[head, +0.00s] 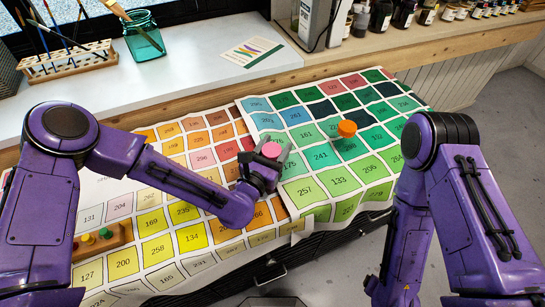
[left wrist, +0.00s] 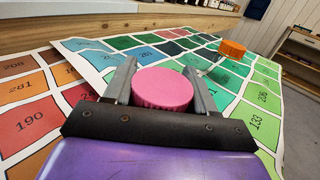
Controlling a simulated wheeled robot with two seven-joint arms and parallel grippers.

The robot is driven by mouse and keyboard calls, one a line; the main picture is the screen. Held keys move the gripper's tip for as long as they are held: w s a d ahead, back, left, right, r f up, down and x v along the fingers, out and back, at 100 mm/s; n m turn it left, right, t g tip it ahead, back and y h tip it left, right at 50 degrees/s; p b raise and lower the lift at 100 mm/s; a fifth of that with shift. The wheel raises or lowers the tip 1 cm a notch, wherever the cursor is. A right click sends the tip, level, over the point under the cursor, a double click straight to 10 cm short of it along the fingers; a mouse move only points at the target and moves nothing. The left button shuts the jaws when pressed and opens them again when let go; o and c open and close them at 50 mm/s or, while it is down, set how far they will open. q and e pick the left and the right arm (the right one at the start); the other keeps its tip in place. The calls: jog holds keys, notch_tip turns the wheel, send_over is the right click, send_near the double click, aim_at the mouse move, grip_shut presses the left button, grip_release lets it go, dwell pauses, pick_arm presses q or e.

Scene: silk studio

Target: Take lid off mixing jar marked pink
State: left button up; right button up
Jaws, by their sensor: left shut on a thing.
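A round pink lid (head: 271,149) sits between the fingers of my left gripper (head: 265,160), above the colour-chart sheets near the middle. In the left wrist view the pink lid (left wrist: 162,89) shows from above between the two grey fingers (left wrist: 160,85), which are shut on it. Whether a jar is under the lid is hidden by the gripper. My right arm (head: 440,180) hangs at the right, and its gripper is out of the frame.
An orange-capped jar (head: 347,128) stands on the green chart, right of my left gripper. A wooden block (head: 98,240) with coloured pegs lies at left. A teal glass jar (head: 144,38), a brush rack (head: 68,62) and several bottles (head: 404,13) line the back ledge.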

pick_arm(q)
notch_tip(320, 180, up, 3)
jog(key=shift+r, duration=0.1)
jog(key=s+r+p, duration=0.5)
jog(key=s+r, duration=0.4)
jog(key=s, duration=0.5)
jog(key=shift+d+r+p, duration=0.35)
jog(key=shift+d+r, duration=0.05)
jog(key=o, duration=0.5)
grip_shut()
